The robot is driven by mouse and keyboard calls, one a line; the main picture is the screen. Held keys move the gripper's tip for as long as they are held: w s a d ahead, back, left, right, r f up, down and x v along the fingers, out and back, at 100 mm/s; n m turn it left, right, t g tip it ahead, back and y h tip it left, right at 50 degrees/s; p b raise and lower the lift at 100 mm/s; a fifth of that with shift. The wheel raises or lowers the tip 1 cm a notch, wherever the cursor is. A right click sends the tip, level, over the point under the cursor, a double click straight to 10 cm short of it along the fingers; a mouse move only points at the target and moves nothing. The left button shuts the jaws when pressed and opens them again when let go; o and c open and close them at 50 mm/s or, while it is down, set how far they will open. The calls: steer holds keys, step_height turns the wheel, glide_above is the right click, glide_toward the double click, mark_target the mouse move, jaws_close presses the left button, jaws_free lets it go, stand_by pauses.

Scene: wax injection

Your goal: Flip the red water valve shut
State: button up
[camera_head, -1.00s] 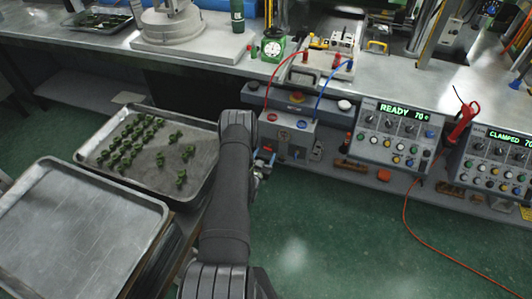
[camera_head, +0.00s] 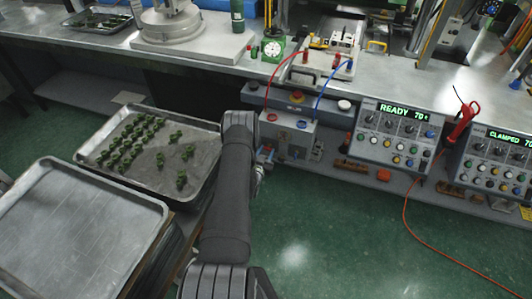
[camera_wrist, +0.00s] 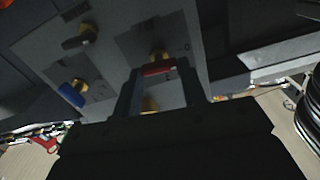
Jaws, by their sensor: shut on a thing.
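The red water valve (camera_wrist: 158,69) shows in the wrist view as a short red handle lying crosswise on a brass stem, on the face of a grey box (camera_wrist: 160,38). My gripper (camera_wrist: 160,74) is shut on the red handle, with one dark finger at each side of it. A blue valve handle (camera_wrist: 72,95) on a brass fitting sits to the left, and a black handle (camera_wrist: 78,41) is above it. In the head view my arm ends beside the grey box (camera_head: 287,133), and the forearm hides most of the gripper and the red handle.
A red hose (camera_head: 267,97) and a blue hose (camera_head: 319,98) run up from the grey box. Control panels (camera_head: 391,134) stand to its right. A tray of green pieces (camera_head: 142,170) and an empty tray (camera_head: 75,235) lie left of my arm.

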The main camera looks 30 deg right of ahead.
steer(key=shift+n, duration=0.6)
steer(key=o, duration=1)
steer(key=shift+a, duration=0.1)
steer(key=v, duration=1.7)
steer(key=shift+s, duration=0.2)
steer(key=shift+a+r, duration=0.1)
